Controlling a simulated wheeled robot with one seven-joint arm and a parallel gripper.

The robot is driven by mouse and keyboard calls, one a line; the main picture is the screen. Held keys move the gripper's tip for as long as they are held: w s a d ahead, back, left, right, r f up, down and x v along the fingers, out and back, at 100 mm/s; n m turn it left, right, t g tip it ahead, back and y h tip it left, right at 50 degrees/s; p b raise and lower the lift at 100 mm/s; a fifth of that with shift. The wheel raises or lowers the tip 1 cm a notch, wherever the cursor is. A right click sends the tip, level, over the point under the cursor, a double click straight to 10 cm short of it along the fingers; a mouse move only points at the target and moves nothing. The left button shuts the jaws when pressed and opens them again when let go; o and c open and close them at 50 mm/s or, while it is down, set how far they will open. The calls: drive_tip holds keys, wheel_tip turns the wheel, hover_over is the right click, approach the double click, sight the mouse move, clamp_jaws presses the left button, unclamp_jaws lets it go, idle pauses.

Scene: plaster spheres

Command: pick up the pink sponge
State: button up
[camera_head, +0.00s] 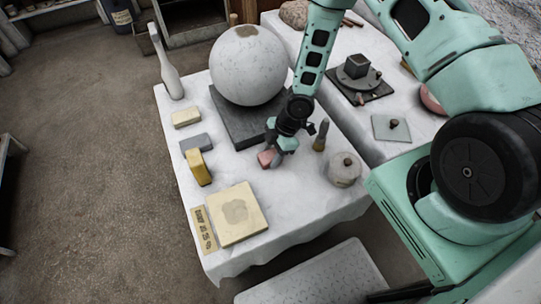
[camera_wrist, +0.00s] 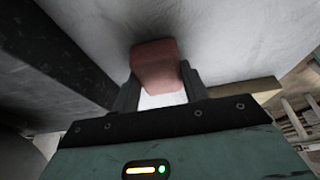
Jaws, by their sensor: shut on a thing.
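The pink sponge (camera_head: 265,159) is at my gripper (camera_head: 275,158) over the white-covered table (camera_head: 237,172) in the head view, in front of the dark square slab. In the wrist view the pink sponge (camera_wrist: 157,65) sits between the two dark fingers of my gripper (camera_wrist: 158,83), which are shut on it. Part of the sponge is hidden by the gripper in the head view. I cannot tell whether the sponge touches the table.
A large plaster sphere (camera_head: 248,68) rests on a dark slab (camera_head: 232,128) behind the gripper. A round lidded pot (camera_head: 344,172) and a small upright bottle-like thing (camera_head: 321,136) stand to the right. A yellow block (camera_head: 199,170) and a cream square slab (camera_head: 236,214) lie left.

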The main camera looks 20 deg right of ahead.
sight(272, 155)
wheel_tip(272, 155, up, 10)
drive_tip(key=p, duration=0.1)
drive_tip(key=shift+p, duration=0.35)
drive_tip(key=o, duration=0.4)
drive_tip(key=c, duration=0.3)
